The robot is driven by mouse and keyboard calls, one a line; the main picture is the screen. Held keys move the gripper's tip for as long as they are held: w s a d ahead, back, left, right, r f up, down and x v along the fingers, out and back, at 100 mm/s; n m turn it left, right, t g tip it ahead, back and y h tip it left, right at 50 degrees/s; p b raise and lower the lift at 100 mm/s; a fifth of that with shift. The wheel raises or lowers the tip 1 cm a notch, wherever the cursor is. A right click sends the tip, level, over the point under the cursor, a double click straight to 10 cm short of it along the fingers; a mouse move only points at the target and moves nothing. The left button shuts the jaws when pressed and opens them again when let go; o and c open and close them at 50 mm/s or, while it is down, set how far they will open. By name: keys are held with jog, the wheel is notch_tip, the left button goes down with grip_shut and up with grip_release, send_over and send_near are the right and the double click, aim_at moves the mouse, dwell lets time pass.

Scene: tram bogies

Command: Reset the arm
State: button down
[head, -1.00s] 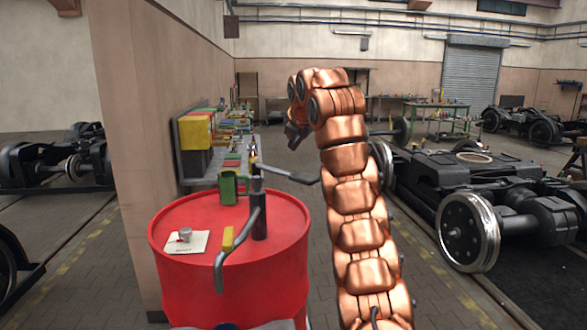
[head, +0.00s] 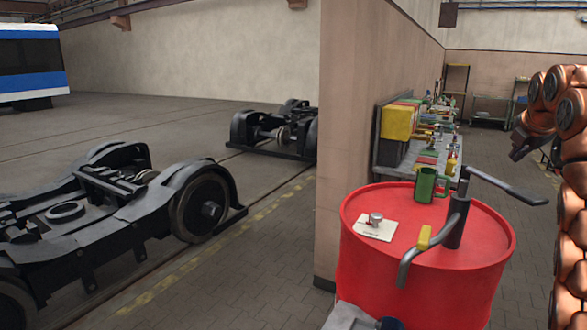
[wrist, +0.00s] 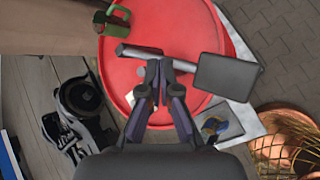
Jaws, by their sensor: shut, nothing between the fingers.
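My gripper (head: 522,145) hangs at the end of my copper-coloured arm at the right edge of the head view. Its dark fingers point down and left, above and to the right of a red drum (head: 420,285). In the wrist view my gripper (wrist: 159,68) has its two fingertips together with nothing between them. Behind them in that view lie the drum top and a grey bar with a dark flat end (wrist: 225,76). Much of my arm is cut off by the head view's right edge.
On the drum stand a dark cranked tool (head: 455,222), a green mug (head: 426,186) and a white card with a small metal part (head: 375,228). A wall corner (head: 345,110) rises behind it. Bogies (head: 110,215) stand left; open floor lies between.

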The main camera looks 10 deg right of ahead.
jog(key=w+a+f+m+g+y, duration=0.1)
jog(key=a+f+m+g, duration=0.15)
jog(key=a+m, duration=0.65)
jog(key=s+a+f+m+g+y, duration=0.1)
jog(key=s+a+f, duration=0.2)
jog(key=a, duration=0.2)
jog(key=s+a+f+m, duration=0.2)
jog(key=s+a, duration=0.1)
jog(key=a, duration=0.2)
jog(key=s+a+f+m+g+y, duration=0.1)
jog(key=s+a+f, duration=0.15)
jog(key=a, duration=0.25)
jog(key=s+a+f+m+g, duration=0.1)
jog(key=s+a+f+m, duration=0.1)
jog(key=s+a+f, duration=0.4)
jog(key=s+a+f+m+g+y, duration=0.1)
jog(key=s+a+f, duration=0.5)
jog(key=s, duration=0.9)
jog(key=s+a+f+m+g, duration=0.2)
jog(key=s+a+f+m, duration=0.2)
jog(key=s+a+f, duration=0.3)
jog(key=s+f, duration=0.2)
jog(key=s, duration=0.1)
jog(key=shift+s+g+y, duration=0.2)
jog(key=shift+g+y, duration=0.1)
jog(key=shift+g, duration=0.05)
jog(key=shift+f, duration=0.1)
